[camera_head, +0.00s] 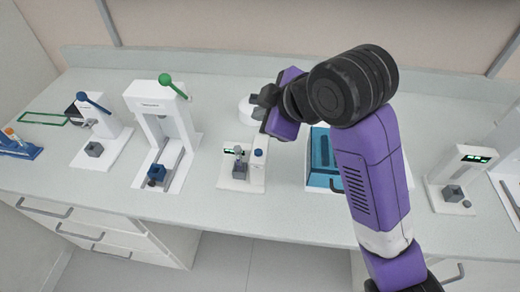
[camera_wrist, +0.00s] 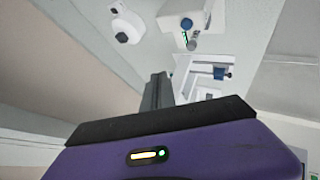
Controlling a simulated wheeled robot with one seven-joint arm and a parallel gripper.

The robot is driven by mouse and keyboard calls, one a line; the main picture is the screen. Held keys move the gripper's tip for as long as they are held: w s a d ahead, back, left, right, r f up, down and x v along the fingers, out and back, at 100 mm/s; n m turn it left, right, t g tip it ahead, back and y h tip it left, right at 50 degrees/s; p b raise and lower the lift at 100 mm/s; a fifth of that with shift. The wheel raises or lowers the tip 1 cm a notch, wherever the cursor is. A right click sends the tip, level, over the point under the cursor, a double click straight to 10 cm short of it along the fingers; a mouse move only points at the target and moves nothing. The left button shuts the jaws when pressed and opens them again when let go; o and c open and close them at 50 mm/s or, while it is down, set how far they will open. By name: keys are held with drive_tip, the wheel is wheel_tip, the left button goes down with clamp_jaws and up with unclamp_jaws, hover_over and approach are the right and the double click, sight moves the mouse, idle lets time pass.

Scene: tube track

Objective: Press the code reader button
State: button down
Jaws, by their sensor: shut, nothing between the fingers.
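A small white device with a green display, which looks like the code reader (camera_head: 228,178), stands mid-counter in the head view. A blue round button (camera_head: 258,153) sits on top of its right post. A grey capped tube (camera_head: 238,153) stands upright in a grey block beside the post. In the wrist view the device (camera_wrist: 205,14) is at the top, with its blue button (camera_wrist: 186,23) and the tube (camera_wrist: 192,43). My gripper (camera_head: 262,100) is above and behind the device, apart from the button. Its fingers (camera_wrist: 157,88) are shut and empty.
A blue tray box (camera_head: 322,165) stands just right of the device, partly behind my arm. A tall white press with a green lever (camera_head: 165,80) is to the left. A round white device (camera_head: 245,106) lies behind my gripper. Another device with a green display (camera_head: 458,180) stands far right.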

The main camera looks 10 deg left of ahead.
drive_tip(key=shift+f, duration=0.1)
drive_tip(key=b, duration=0.7)
hover_over(261, 156)
wheel_tip(261, 156, down, 7)
drive_tip(key=shift+r, duration=0.1)
drive_tip(key=shift+f, duration=0.9)
drive_tip(key=shift+f, duration=0.1)
idle(0.8)
drive_tip(key=shift+f+b, duration=0.3)
drive_tip(key=shift+f, duration=0.5)
idle(0.9)
drive_tip(key=shift+r, duration=0.15)
drive_tip(key=shift+r+p, duration=0.7)
drive_tip(key=shift+r, duration=0.05)
